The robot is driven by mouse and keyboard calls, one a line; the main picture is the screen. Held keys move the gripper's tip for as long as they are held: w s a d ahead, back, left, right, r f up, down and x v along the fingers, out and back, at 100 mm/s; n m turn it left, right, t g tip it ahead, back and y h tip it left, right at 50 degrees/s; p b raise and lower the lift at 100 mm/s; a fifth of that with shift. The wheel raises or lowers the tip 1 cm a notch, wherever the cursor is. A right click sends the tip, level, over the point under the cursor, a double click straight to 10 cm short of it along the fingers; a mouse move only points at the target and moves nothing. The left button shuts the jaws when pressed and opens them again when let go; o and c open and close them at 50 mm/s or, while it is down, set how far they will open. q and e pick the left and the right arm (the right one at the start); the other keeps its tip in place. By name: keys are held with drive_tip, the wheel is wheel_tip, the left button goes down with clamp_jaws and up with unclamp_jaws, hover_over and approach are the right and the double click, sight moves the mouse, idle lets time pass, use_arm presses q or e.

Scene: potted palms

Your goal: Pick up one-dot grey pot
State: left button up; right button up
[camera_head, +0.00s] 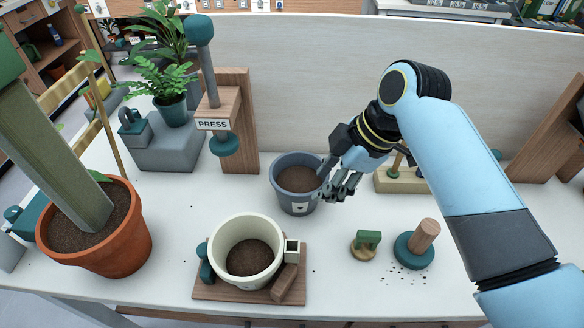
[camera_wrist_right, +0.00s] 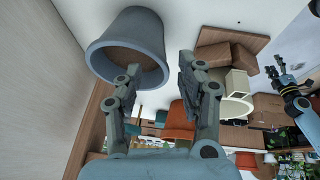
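The grey pot (camera_head: 298,180), filled with dark soil, stands upright on the white table. A small white tag with one dark dot is on its front. My right gripper (camera_head: 338,183) is at the pot's right rim, with its fingers apart. In the right wrist view the open fingers (camera_wrist_right: 152,95) frame an empty gap. The grey pot (camera_wrist_right: 128,38) is at upper left there, its rim overlapped by one finger. Whether that finger touches it or reaches inside, I cannot tell. My left arm's gripper (camera_wrist_right: 281,68) shows small at the right wrist view's edge; its finger state is unclear.
A cream pot (camera_head: 248,250) sits on a wooden tray in front. A terracotta pot (camera_head: 115,235) stands at left, a press stand (camera_head: 238,120) behind. A green stamp (camera_head: 366,244) and a teal-based wooden tool (camera_head: 416,245) lie front right. Table between pot and tools is clear.

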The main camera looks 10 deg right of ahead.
sight(293, 214)
drive_tip(key=x, duration=0.4)
drive_tip(key=shift+a+f, duration=0.1)
drive_tip(key=shift+a, duration=0.15)
drive_tip(key=shift+w+a+f, duration=0.15)
drive_tip(key=shift+f, duration=0.2)
drive_tip(key=shift+a+f, duration=0.1)
drive_tip(key=shift+f, duration=0.2)
drive_tip(key=x, duration=0.4)
drive_tip(key=shift+a+f, duration=0.2)
drive_tip(key=shift+f, duration=0.05)
drive_tip(key=shift+w+f, duration=0.1)
drive_tip(key=shift+f, duration=0.05)
drive_tip(key=shift+c, duration=1.1)
drive_tip(key=c, duration=0.5)
clamp_jaws()
use_arm(q)
drive_tip(key=s, duration=0.3)
drive_tip(key=shift+s+f, duration=0.1)
drive_tip(key=shift+f, duration=0.15)
